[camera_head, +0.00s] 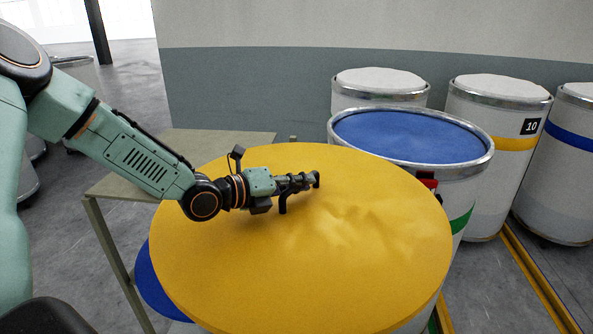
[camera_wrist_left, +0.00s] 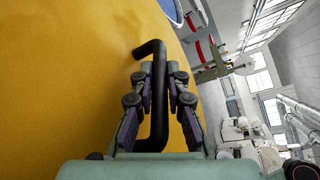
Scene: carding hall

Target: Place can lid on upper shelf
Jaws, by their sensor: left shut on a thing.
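The can lid (camera_head: 350,265) is a large yellow disc that fills the middle of the head view. A black bar handle (camera_wrist_left: 149,48) crosses its face. My left gripper (camera_head: 300,183) is over the lid's upper middle, with its fingers closed around this handle. The left wrist view shows the handle between the two fingers (camera_wrist_left: 160,85), with the yellow face (camera_wrist_left: 70,80) behind. I cannot tell whether the lid touches anything beneath it. An olive stand (camera_head: 215,140) with a flat top and thin legs is at the left, partly hidden by the lid and my arm. My right gripper is out of view.
A can with a blue top (camera_head: 410,135) stands close behind the lid at the right. White cans (camera_head: 500,130) stand along the back wall. A blue rounded edge (camera_head: 150,285) shows below the lid at left. Yellow floor lines (camera_head: 530,275) run at right.

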